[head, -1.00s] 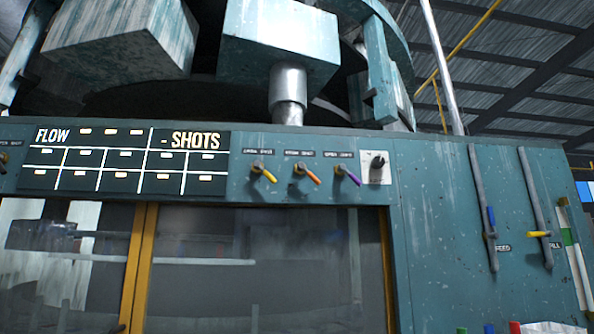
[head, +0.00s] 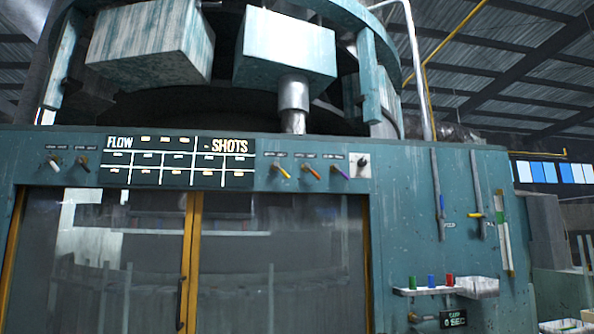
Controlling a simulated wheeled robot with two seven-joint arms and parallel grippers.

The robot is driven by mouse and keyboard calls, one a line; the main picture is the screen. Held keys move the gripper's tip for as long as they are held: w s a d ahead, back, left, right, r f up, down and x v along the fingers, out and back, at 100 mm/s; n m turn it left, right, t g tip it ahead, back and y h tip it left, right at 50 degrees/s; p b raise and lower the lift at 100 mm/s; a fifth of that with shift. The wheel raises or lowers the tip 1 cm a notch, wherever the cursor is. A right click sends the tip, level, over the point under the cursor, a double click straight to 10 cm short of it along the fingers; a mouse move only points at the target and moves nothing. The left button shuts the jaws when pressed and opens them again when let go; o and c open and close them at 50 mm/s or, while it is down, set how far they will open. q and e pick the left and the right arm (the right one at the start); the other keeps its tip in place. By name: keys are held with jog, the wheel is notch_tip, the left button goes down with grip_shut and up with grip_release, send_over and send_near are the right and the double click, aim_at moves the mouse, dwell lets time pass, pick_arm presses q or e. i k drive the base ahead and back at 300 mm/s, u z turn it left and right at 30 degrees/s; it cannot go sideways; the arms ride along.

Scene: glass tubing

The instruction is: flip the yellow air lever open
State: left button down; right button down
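On the teal machine's front panel, a small lever with a yellow tip (head: 284,172) stands right of the FLOW/SHOTS board. It slants down to the right, and its label is too small to read. Beside it are an orange-tipped lever (head: 312,173) and a purple-tipped lever (head: 341,172), slanted alike. Another yellow handle (head: 475,215) sits on a vertical slotted bar at the right. No readable label tells which yellow one is the air lever. Neither of my grippers is in view.
The FLOW/SHOTS board (head: 180,162) is left of the levers. Glass doors with yellow frames (head: 193,260) fill the front below. A shelf (head: 440,291) with green, blue and red pieces juts out at lower right.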

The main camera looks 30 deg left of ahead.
aim_at(276, 165)
jog(key=z, duration=0.55)
jog(key=i, duration=1.1)
jog(key=u, duration=0.6)
jog(key=i, duration=0.45)
jog(key=u, duration=0.45)
